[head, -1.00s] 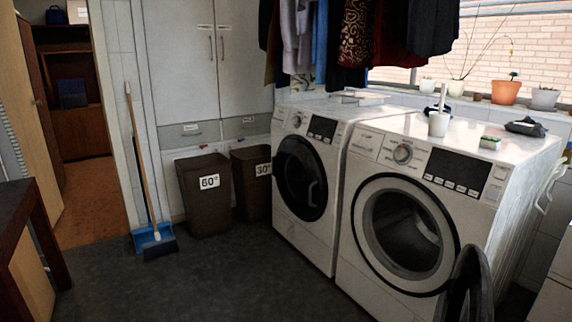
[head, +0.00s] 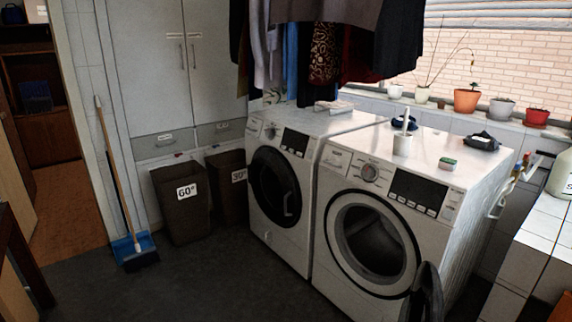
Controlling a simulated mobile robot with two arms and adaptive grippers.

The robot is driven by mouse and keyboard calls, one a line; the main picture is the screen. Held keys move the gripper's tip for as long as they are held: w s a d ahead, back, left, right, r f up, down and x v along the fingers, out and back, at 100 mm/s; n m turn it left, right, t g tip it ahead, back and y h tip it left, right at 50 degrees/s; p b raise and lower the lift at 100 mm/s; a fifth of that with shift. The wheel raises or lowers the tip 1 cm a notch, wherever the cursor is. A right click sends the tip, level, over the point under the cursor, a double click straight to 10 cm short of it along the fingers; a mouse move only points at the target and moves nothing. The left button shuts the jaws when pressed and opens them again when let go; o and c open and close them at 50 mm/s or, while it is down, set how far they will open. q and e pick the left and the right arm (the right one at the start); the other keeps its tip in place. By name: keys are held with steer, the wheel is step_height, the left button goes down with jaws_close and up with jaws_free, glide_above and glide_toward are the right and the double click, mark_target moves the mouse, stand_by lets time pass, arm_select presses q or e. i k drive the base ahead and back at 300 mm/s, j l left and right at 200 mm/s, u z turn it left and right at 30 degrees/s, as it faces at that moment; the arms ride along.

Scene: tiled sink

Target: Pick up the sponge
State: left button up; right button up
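A small green and pale block that looks like the sponge (head: 447,163) lies on top of the right washing machine, towards its front right. It is small in the head view, so its details are hard to tell. A white cup with a brush handle (head: 403,146) stands to its left, and a dark folded item (head: 482,142) lies to its right. Neither of my grippers shows in the head view.
Two front-loading machines stand side by side; the right machine's round door (head: 424,293) hangs open into the room. A tiled counter (head: 540,235) is at the right. Dark floor (head: 215,285) in front is clear. A broom (head: 117,175) and two bins stand left.

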mark_target(446, 163)
steer(key=l+z, duration=0.1)
steer(key=l, duration=0.4)
steer(key=i+l+z, duration=0.1)
steer(key=l, duration=0.4)
steer(key=i+l+z, duration=0.1)
steer(key=l, duration=0.35)
steer(key=i+l+z, duration=0.1)
steer(key=l, duration=0.4)
